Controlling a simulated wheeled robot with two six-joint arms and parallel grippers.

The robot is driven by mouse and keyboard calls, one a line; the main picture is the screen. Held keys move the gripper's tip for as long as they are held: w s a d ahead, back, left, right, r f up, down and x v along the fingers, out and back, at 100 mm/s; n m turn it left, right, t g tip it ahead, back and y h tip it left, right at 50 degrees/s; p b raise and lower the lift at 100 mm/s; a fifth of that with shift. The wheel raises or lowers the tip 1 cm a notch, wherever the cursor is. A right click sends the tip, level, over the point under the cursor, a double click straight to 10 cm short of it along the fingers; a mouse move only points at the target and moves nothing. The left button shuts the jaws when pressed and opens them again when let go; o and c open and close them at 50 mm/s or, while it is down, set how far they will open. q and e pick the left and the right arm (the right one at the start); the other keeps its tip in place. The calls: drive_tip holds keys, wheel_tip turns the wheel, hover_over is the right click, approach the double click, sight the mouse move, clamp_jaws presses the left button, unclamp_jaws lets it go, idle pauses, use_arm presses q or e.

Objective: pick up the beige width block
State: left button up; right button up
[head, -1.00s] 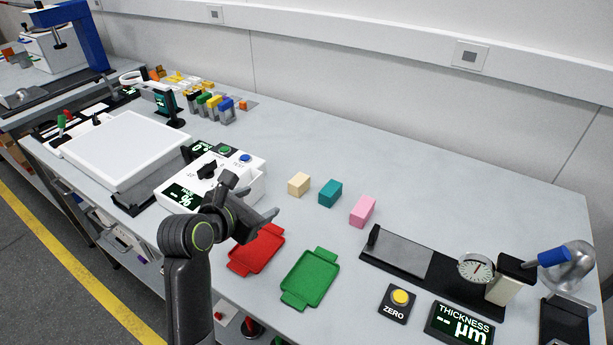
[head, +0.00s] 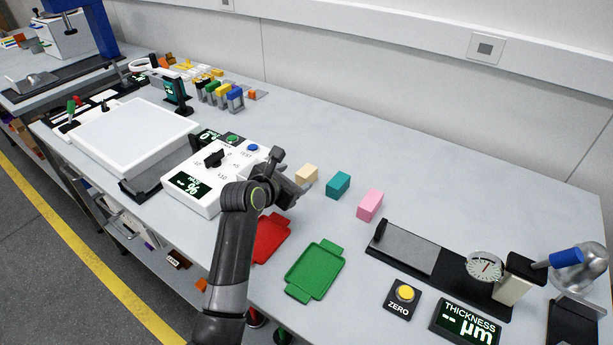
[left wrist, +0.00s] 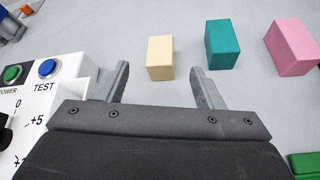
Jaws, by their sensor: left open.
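The beige width block (head: 307,174) stands on the grey bench just beyond my left gripper (head: 296,186), which partly covers it in the head view. In the left wrist view the beige block (left wrist: 160,58) lies ahead, between the lines of the two fingers and slightly past their tips. My left gripper (left wrist: 158,82) is open and empty. A teal block (head: 338,185) and a pink block (head: 370,205) stand to the right of the beige one, each apart from it. My right gripper is not in view.
A white tester box (head: 205,188) with knob and buttons stands close left of the gripper. A red tray (head: 268,240) and a green tray (head: 315,270) lie in front of the blocks. A thickness gauge (head: 440,268) stands right. The bench behind the blocks is clear.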

sight(305, 172)
use_arm(q)
drive_tip(key=shift+x, duration=2.8)
drive_tip(key=shift+c, duration=0.2)
drive_tip(key=shift+s, duration=0.1)
drive_tip(key=c, duration=1.1)
drive_tip(key=shift+o, duration=0.2)
drive_tip(key=shift+r, duration=0.1)
